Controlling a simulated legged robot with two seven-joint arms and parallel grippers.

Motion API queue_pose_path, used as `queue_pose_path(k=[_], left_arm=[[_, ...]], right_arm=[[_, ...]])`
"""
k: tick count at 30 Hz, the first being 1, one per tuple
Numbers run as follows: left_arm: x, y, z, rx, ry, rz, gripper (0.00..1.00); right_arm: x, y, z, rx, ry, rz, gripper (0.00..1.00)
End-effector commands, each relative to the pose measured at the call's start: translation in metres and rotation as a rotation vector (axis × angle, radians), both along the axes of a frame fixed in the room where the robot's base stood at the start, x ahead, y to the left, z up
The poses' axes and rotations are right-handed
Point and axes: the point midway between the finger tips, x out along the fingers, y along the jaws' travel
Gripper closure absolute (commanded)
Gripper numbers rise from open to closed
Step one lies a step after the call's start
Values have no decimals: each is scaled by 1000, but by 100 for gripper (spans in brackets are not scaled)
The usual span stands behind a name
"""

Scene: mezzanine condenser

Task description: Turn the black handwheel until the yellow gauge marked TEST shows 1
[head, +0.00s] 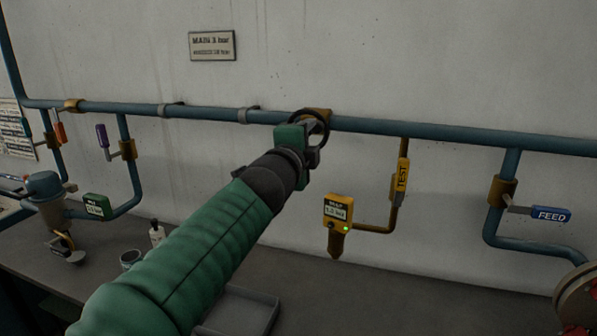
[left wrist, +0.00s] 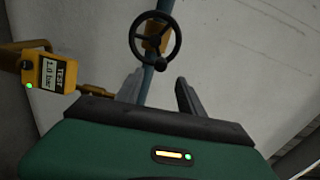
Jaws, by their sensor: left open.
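The black handwheel (head: 327,122) sits on a brass valve body on the blue pipe, partly hidden behind my left gripper (head: 312,148) in the head view. In the left wrist view the whole handwheel (left wrist: 155,38) shows beyond the fingers. My left gripper (left wrist: 158,92) is open, its two fingers apart with nothing between them. The fingers look short of the wheel in the wrist view; contact cannot be told in the head view. The yellow gauge (head: 338,208) marked TEST hangs right of my arm. Its small display (left wrist: 48,74) seems to read 1.0 bar, with a green light lit.
A yellow TEST lever (head: 402,174) and a blue FEED lever (head: 551,214) are to the right. Orange (head: 60,132) and purple (head: 102,135) levers and a green gauge (head: 97,206) are at left. A bottle (head: 156,233) and grey tray (head: 245,310) stand below.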

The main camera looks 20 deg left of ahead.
Motion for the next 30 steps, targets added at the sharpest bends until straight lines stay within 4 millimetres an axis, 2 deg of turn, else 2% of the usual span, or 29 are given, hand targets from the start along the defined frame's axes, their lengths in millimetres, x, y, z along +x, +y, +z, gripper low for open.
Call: queue_pose_path(k=[1,3,7,9,14,23,26,29,30], left_arm=[[-16,0,-12,-6,-4,-5,54],[-36,1,-12,-5,-4,-4,54],[-67,2,-9,-2,-2,-1,54],[-78,3,-6,-3,1,0,54],[-89,2,-4,0,3,0,54],[-89,2,-7,-5,11,1,54],[-83,2,-40,-60,80,10,54],[-78,4,-113,-190,226,45,54],[-79,6,-149,-259,298,70,54]], right_arm=[[0,0,-25,0,0,0,7],[0,0,-41,0,0,0,7],[0,0,-57,0,0,0,7],[0,0,-59,0,0,0,7],[0,0,-61,0,0,0,7],[0,0,-60,0,0,0,7],[0,0,-60,0,0,0,7],[0,0,-60,0,0,0,7],[0,0,-60,0,0,0,7]])
